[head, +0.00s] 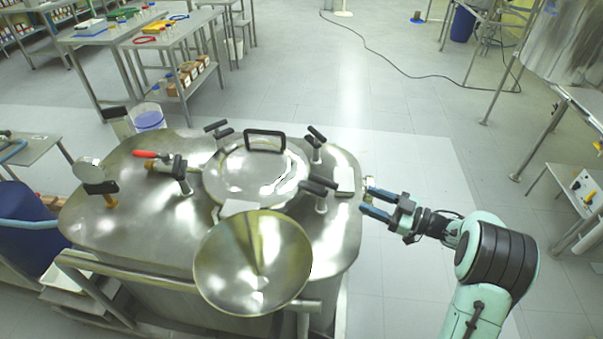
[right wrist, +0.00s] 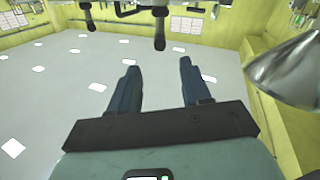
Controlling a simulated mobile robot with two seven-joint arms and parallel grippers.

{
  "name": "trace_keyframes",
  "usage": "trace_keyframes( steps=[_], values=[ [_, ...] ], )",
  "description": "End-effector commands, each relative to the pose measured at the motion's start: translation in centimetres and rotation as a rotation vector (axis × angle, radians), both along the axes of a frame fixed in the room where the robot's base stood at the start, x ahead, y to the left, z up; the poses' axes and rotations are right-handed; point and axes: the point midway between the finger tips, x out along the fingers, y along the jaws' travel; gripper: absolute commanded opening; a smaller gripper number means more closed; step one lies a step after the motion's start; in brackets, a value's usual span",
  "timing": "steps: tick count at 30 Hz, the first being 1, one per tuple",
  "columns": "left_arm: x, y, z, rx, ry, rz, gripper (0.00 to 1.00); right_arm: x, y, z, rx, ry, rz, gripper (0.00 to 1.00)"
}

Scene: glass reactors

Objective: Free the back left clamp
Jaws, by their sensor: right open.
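The round steel hatch lid (head: 228,184) with a black handle (head: 265,136) lies on the steel reactor top (head: 135,215). The back left clamp (head: 218,129), with a black handle, stands at the lid's far left edge. The back right clamp (head: 316,139) and a front right clamp (head: 319,188) stand on the lid's right side. My right gripper (head: 369,202) is open and empty, off the reactor's right edge and well apart from the back left clamp. Its two fingers show apart in the right wrist view (right wrist: 158,88). My left gripper is out of view.
A steel funnel (head: 225,263) rises at the reactor's front and partly covers the lid's near side. A red-handled valve (head: 146,154) and a gauge (head: 89,170) stand on the left.

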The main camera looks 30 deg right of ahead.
Motion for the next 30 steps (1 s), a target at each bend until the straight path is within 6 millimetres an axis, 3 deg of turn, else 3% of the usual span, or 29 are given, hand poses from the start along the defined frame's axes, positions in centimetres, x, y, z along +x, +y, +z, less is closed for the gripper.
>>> trace_keyframes(
  steps=[8,21,30],
  values=[
    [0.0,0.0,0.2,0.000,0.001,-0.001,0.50,1.3,0.7,0.0,0.000,-0.001,0.002,0.48],
    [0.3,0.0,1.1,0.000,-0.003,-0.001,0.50,9.1,4.9,0.0,0.001,-0.001,0.002,0.48],
    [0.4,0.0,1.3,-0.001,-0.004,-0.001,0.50,11.6,6.3,-0.1,0.001,0.000,0.000,0.48]
  ],
)
